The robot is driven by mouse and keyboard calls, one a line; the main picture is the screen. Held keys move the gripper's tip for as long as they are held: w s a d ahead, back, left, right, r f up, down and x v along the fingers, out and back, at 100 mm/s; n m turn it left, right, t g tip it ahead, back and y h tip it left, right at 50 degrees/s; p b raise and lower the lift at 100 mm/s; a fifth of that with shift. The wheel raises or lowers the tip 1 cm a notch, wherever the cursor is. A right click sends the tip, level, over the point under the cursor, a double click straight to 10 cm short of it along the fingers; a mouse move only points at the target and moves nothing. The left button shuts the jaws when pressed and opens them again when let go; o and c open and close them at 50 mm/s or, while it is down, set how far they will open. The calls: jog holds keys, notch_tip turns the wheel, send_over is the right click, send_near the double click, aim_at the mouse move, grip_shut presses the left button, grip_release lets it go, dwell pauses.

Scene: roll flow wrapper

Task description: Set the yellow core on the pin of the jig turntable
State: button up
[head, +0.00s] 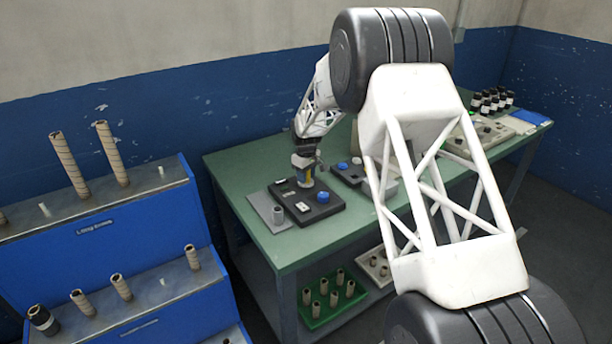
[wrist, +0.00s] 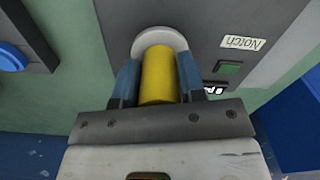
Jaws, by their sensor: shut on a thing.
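My gripper (wrist: 158,78) is shut on the yellow core (wrist: 158,88), with one blue finger on each side of it. The core also shows below my gripper in the head view (head: 304,182). Its far end lies over a round light-grey disc, the jig turntable (wrist: 157,36), and roughly in line with it. The turntable's pin is hidden behind the core. I cannot tell whether the core touches the disc or hangs just above it. In the head view, my gripper (head: 305,175) is over the dark jig box (head: 322,212), near its back edge.
The jig has a blue knob (head: 323,197) and a Notch label (wrist: 242,43). Another dark unit (head: 346,174) stands beyond. A blue rack (head: 110,230) with brown cores is at left.

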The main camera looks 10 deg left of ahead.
jog(key=o, duration=1.5)
jog(key=shift+c, duration=0.2)
jog(key=shift+r, duration=0.1)
jog(key=shift+r, duration=3.9)
